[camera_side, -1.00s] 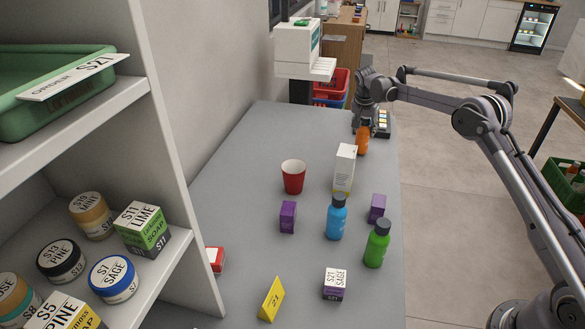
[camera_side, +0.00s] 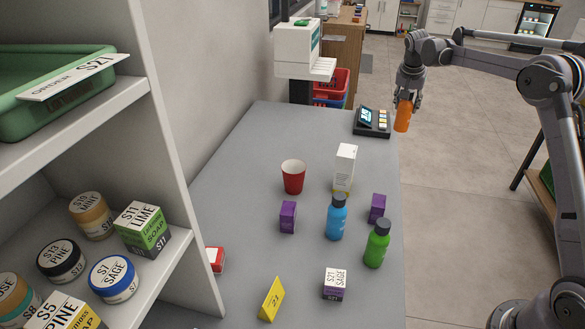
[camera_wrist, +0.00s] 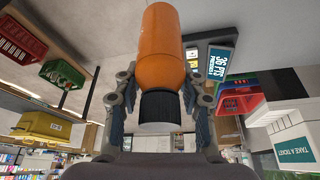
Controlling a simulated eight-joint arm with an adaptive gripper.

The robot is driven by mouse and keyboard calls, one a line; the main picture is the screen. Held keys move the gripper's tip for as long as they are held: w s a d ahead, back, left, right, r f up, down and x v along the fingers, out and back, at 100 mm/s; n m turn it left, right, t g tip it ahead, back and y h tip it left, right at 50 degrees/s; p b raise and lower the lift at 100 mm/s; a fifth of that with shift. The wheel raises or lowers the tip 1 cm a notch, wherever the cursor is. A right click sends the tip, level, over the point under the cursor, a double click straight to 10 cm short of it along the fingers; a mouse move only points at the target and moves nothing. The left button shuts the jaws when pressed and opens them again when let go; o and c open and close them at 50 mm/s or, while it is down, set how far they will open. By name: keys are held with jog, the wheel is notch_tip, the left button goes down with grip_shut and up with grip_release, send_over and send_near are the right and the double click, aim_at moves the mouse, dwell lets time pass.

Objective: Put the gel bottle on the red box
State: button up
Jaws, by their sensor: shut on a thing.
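My gripper (camera_side: 410,92) is shut on an orange bottle (camera_side: 403,117) near its dark cap and holds it in the air at the counter's far right edge. In the wrist view the orange bottle (camera_wrist: 162,45) sits between the two fingers of my gripper (camera_wrist: 158,92), with its black cap (camera_wrist: 160,106) towards the palm. No label reading gel is visible on it. A small red box with a white part (camera_side: 215,259) lies at the counter's left side, partly hidden by the shelf, far from my gripper.
On the grey counter (camera_side: 245,200) stand a red cup (camera_side: 293,177), a white carton (camera_side: 344,168), a blue bottle (camera_side: 336,217), a green bottle (camera_side: 377,244), purple boxes (camera_side: 288,217) and a yellow sign (camera_side: 271,299). A dark terminal (camera_side: 372,121) is at the far end.

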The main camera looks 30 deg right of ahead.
notch_tip(320, 180, up, 8)
jog(key=shift+s+r, duration=0.1)
jog(key=shift+r, duration=0.1)
jog(key=w+a+n+t+y, duration=0.1)
jog(key=w+a+n, duration=0.15)
jog(key=a, duration=1.05)
jog(key=w+a+n+t+y, duration=0.15)
jog(key=a+n, duration=0.25)
jog(key=a, duration=0.8)
jog(key=s+a+n+y, duration=0.1)
jog(key=s+a+n, duration=0.35)
jog(key=a, duration=1.15)
jog(key=s+a+n+y, duration=0.1)
jog(key=s+a+n, duration=0.4)
jog(key=a, duration=1.1)
jog(key=shift+m+g, duration=0.25)
jog(key=shift+m, duration=0.45)
jog(key=shift+s+a+f, duration=0.35)
jog(key=shift+a+f, duration=1.55)
jog(key=shift+f, duration=0.75)
jog(key=shift+s+a+f, duration=0.35)
jog(key=shift+a+f, duration=1.55)
jog(key=shift+f, duration=0.75)
jog(key=shift+s+a+f, duration=0.35)
jog(key=shift+a+f, duration=1.55)
jog(key=shift+f, duration=0.75)
